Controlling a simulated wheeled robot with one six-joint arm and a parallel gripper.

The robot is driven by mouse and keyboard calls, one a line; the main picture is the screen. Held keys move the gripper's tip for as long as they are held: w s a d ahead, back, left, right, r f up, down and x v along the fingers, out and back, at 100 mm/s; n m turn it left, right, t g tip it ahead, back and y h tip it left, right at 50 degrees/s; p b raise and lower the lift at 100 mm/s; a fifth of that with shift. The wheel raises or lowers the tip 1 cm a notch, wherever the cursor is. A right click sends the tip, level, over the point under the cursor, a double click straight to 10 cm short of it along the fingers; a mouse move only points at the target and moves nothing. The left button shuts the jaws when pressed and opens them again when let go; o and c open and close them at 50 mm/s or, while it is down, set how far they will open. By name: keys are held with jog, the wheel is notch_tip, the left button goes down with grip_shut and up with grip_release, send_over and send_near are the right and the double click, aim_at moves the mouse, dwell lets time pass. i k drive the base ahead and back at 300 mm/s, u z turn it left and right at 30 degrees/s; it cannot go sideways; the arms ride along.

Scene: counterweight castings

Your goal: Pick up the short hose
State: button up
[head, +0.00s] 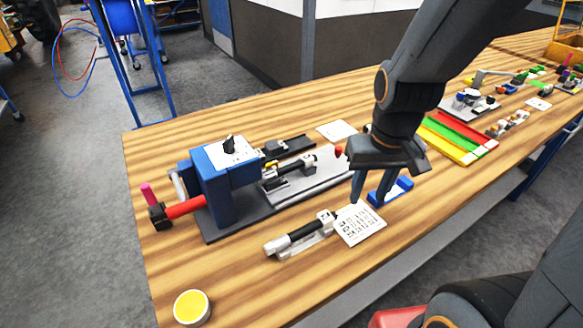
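A short black hose (303,232) with pale end fittings lies in a light cradle near the front of the wooden table. A second black hose-like piece (296,165) lies on the grey plate of the blue fixture. I cannot tell for sure which one is the task's short hose. My gripper (370,200) points down to the right of the front piece, above the white printed card. Its two fingers are apart, with nothing visible between them.
The blue fixture (222,187) with a red handle (186,208) stands at the left. A white printed card (360,224) lies beside the front hose, and a blue holder (398,189) is behind my gripper. A yellow-topped round tin (191,307) sits front left. Coloured trays (458,140) lie right. The front middle is bare.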

aim_at(306, 162)
jog(key=k, duration=0.5)
jog(key=z, duration=2)
jog(key=i, duration=1.95)
jog(key=u, duration=4.1)
jog(key=i, duration=0.5)
jog(key=z, duration=0.05)
